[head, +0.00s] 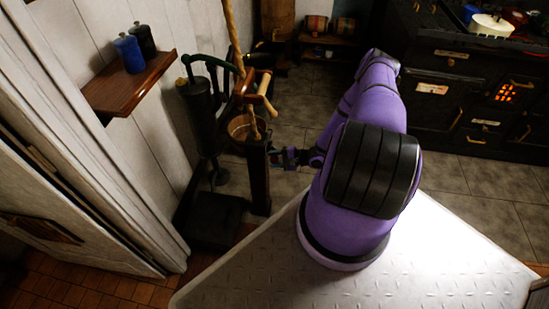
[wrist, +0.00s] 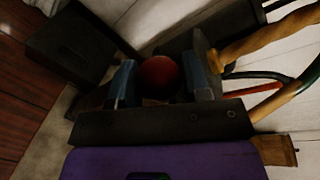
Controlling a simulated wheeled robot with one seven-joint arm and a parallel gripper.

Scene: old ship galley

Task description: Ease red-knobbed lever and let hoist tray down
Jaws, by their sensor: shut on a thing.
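The red knob (wrist: 158,75) of the lever sits between the two blue-grey fingers of my gripper (wrist: 164,80) in the wrist view. My gripper is shut on it. In the head view my gripper (head: 287,157) is beside a dark upright post (head: 258,178), and the knob cannot be made out there. The lever's shaft is hidden. A thick rope (head: 232,38) runs down to a red and wooden fitting (head: 252,84) above the post; it also shows in the wrist view (wrist: 262,42). I cannot make out a hoist tray for certain.
A wall shelf (head: 128,88) with a blue jar (head: 129,54) and a dark jar is at upper left. A green-handled pump (head: 198,105) stands left of the post. A black stove (head: 470,90) is at right. Tiled floor behind my arm is clear.

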